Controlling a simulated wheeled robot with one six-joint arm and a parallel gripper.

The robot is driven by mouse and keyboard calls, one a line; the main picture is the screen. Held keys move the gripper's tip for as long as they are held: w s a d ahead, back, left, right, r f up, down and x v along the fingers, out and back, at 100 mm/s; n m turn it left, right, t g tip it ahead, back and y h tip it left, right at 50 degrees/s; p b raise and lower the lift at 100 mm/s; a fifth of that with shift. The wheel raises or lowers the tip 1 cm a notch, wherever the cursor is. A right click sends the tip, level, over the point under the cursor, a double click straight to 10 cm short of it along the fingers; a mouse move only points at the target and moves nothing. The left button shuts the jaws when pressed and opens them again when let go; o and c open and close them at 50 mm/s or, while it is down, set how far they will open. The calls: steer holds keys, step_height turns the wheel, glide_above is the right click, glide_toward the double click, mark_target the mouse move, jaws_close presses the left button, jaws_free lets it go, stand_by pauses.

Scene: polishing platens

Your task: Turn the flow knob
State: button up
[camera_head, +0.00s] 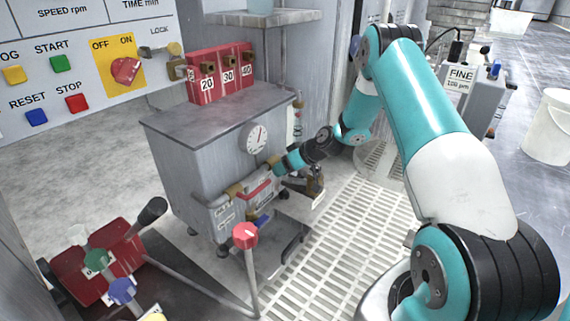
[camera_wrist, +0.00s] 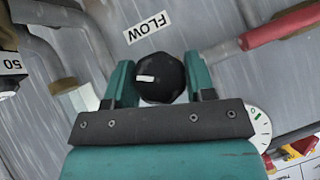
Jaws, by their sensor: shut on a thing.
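The flow knob (camera_wrist: 161,78) is a black, faceted round knob with a white pointer mark. It shows in the wrist view just under a white label reading FLOW (camera_wrist: 147,27). My gripper (camera_wrist: 160,84) has one teal finger on each side of the knob and is shut on it. The pointer mark lies nearly level in the wrist view, on the knob's left part. In the head view my gripper (camera_head: 282,164) reaches the front of the grey cabinet (camera_head: 190,165), below the round dial gauge, and hides the knob there.
A dial gauge (camera_head: 256,138) sits just above my gripper on the cabinet. A red-handled pipe (camera_wrist: 283,25) runs close to the knob. Red blocks marked 20, 30 and 40 (camera_head: 222,73) stand on the cabinet. A red-topped lever (camera_head: 245,235) rises in front. Floor grating (camera_head: 330,220) lies right.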

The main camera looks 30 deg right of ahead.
steer(key=shift+d+m+g+y+p, duration=0.1)
steer(key=shift+m+g+y+p, duration=0.3)
steer(key=shift+m+y+p, duration=0.95)
steer(key=shift+n+y+b, duration=0.3)
steer(key=shift+n+y, duration=0.05)
steer(key=shift+y, duration=0.1)
steer(key=o, duration=0.9)
steer(key=p+v, duration=0.7)
steer(key=v, duration=1)
steer(key=shift+s, duration=0.2)
